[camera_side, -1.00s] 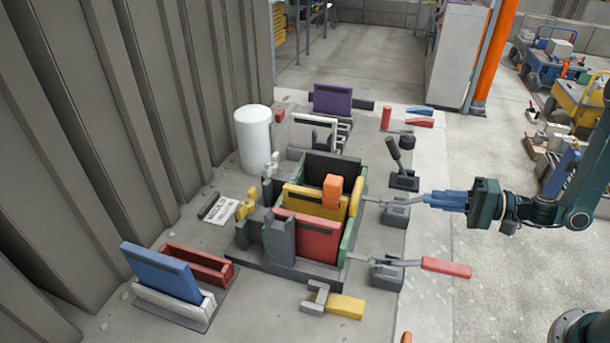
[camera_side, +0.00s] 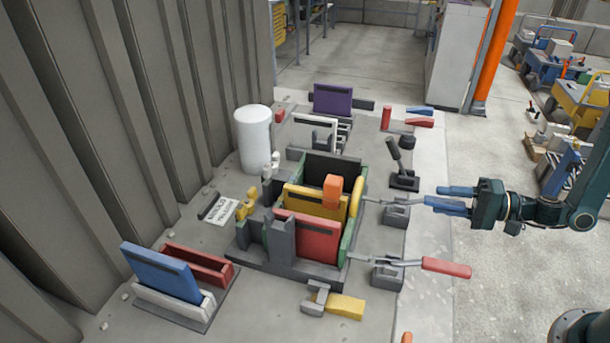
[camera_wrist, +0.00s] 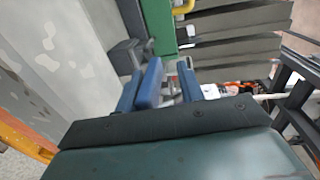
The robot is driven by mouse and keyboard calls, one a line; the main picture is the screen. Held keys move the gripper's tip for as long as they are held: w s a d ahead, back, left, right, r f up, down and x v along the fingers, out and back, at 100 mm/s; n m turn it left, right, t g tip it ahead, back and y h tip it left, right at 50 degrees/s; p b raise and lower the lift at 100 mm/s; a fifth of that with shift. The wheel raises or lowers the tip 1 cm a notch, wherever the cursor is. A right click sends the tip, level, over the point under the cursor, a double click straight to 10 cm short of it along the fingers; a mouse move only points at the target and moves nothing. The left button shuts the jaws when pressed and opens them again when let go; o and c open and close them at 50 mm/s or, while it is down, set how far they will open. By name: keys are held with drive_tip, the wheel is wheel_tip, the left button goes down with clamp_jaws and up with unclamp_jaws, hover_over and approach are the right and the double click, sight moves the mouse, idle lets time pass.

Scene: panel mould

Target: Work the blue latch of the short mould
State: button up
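The blue latch (camera_side: 397,212) stands on a grey base to the right of the green-walled mould (camera_side: 350,240). Its thin rod reaches left toward the mould wall, and its blue handle (camera_side: 434,202) points right. My gripper (camera_side: 438,197) is open, with its blue fingers spread around the handle. In the wrist view the handle (camera_wrist: 149,84) lies between the two fingers of my gripper (camera_wrist: 158,93), nearer the left one. Handle and fingers are alike in colour, so contact is hard to tell. The mould holds a red panel (camera_side: 308,239) and a yellow panel (camera_side: 302,199).
A red-handled latch (camera_side: 445,267) lies nearer the camera, and a dark upright lever (camera_side: 394,150) stands behind the blue latch. A yellow-handled piece (camera_side: 345,306) lies in front. A blue panel (camera_side: 160,270) and white cylinder (camera_side: 253,140) stand left.

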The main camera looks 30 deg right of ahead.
drive_tip(key=v, duration=0.6)
drive_tip(key=shift+s+d+r, duration=0.15)
drive_tip(key=shift+s+d, duration=0.05)
drive_tip(key=shift+d, duration=0.05)
idle(0.3)
drive_tip(key=shift+a, duration=0.1)
idle(0.3)
drive_tip(key=s+a+r+n+g+h, duration=0.3)
drive_tip(key=a+r+n+g, duration=0.2)
drive_tip(key=a+n+g, duration=0.3)
drive_tip(key=s+r+t+h, duration=0.1)
drive_tip(key=s+r+h, duration=0.3)
drive_tip(key=s+r, duration=0.2)
drive_tip(key=s+r+n+h, duration=0.1)
drive_tip(key=s+r+h, duration=0.3)
drive_tip(key=r, duration=0.7)
drive_tip(key=shift+s+t+h, duration=0.4)
drive_tip(key=shift+s, duration=0.7)
idle(0.4)
